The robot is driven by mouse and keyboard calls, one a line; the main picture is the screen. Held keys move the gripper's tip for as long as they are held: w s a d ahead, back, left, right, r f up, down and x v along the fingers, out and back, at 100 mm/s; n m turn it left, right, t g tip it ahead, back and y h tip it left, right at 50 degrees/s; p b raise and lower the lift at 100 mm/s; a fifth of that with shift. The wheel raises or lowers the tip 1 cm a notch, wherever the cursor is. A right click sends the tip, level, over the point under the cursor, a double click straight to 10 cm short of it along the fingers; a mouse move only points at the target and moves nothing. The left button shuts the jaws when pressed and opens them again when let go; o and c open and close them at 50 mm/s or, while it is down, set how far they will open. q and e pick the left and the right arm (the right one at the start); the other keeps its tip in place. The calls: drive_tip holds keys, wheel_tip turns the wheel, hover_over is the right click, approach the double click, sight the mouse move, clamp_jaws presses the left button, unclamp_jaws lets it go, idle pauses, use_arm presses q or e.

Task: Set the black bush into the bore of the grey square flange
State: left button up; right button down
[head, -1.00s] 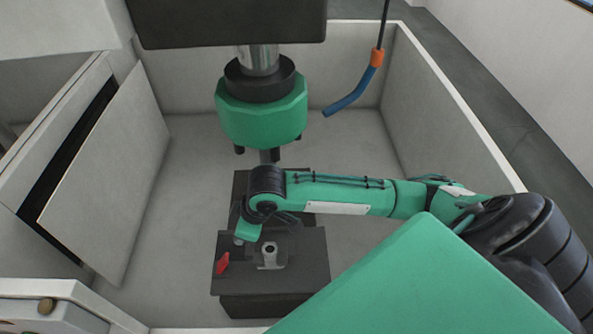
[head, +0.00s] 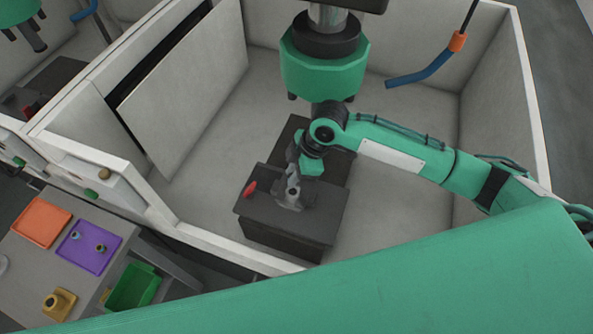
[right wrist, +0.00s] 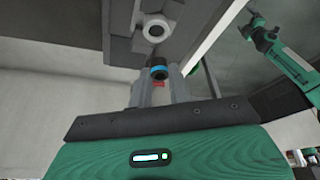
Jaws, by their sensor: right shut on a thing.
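The black bush (right wrist: 159,72), with a blue band, is held between the fingers of my right gripper (right wrist: 160,88) in the right wrist view. The grey square flange (right wrist: 154,30) shows beyond it, its round bore facing the camera; the bush is apart from the bore in the picture. In the head view the flange (head: 291,199) sits on the dark fixture block (head: 285,225). My right gripper (head: 295,177) is just above and behind it there, partly covering it; the bush cannot be made out in that view. My left gripper is not recognisable in either view.
A red handle (head: 249,188) stands on the fixture's left. A green spindle head (head: 325,65) and a blue hose (head: 420,76) hang above the tank. The tank wall (head: 215,240) is in front. Outside are an orange tray (head: 42,222), purple tray (head: 78,261) and green bin (head: 132,287).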

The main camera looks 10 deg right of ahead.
wheel_tip(320, 180, down, 4)
drive_tip(key=b, duration=0.3)
drive_tip(key=shift+d+r, duration=0.1)
drive_tip(key=shift+r, duration=0.15)
drive_tip(key=shift+f+b, duration=0.3)
drive_tip(key=shift+f, duration=0.6)
drive_tip(key=shift+p, duration=0.7)
drive_tip(key=shift+f+p, duration=0.4)
drive_tip(key=shift+p, duration=0.2)
idle(1.3)
drive_tip(key=c, duration=0.7)
unclamp_jaws()
drive_tip(key=shift+c, duration=0.2)
